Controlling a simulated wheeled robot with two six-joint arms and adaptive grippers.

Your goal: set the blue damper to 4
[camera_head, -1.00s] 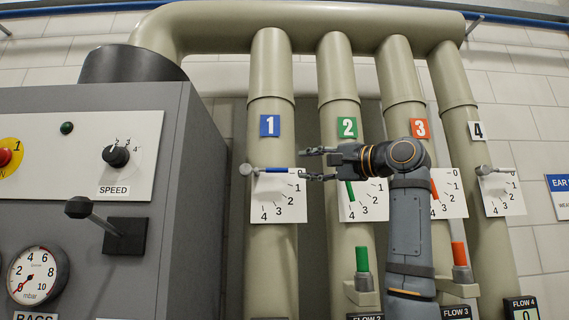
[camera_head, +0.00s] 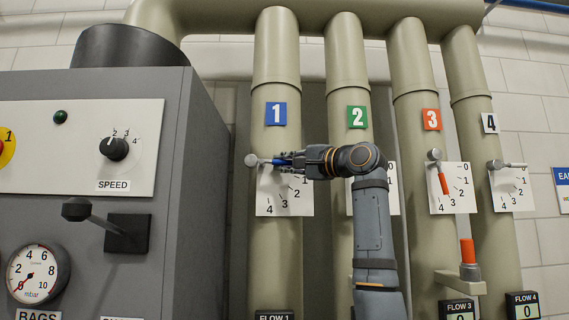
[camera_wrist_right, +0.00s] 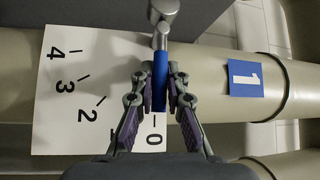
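The blue damper handle (camera_head: 279,161) is on the pipe marked with a blue 1 (camera_head: 276,113). It lies about level, pointing right from its pivot to the 0 end of its white scale card (camera_head: 265,204). The card runs from 0 at the right round to 4 at the bottom. My right gripper (camera_head: 289,160) is at the handle's free end. In the right wrist view the blue handle (camera_wrist_right: 160,78) sits between the two fingertips (camera_wrist_right: 160,88), which are closed in on it from both sides. My left gripper is not in view.
The red damper handle (camera_head: 443,183) on pipe 3 points down and right. The damper on pipe 4 (camera_head: 514,164) points right. My right arm covers most of the pipe 2 damper. A grey cabinet with a speed knob (camera_head: 117,149) and a lever (camera_head: 76,209) stands at left.

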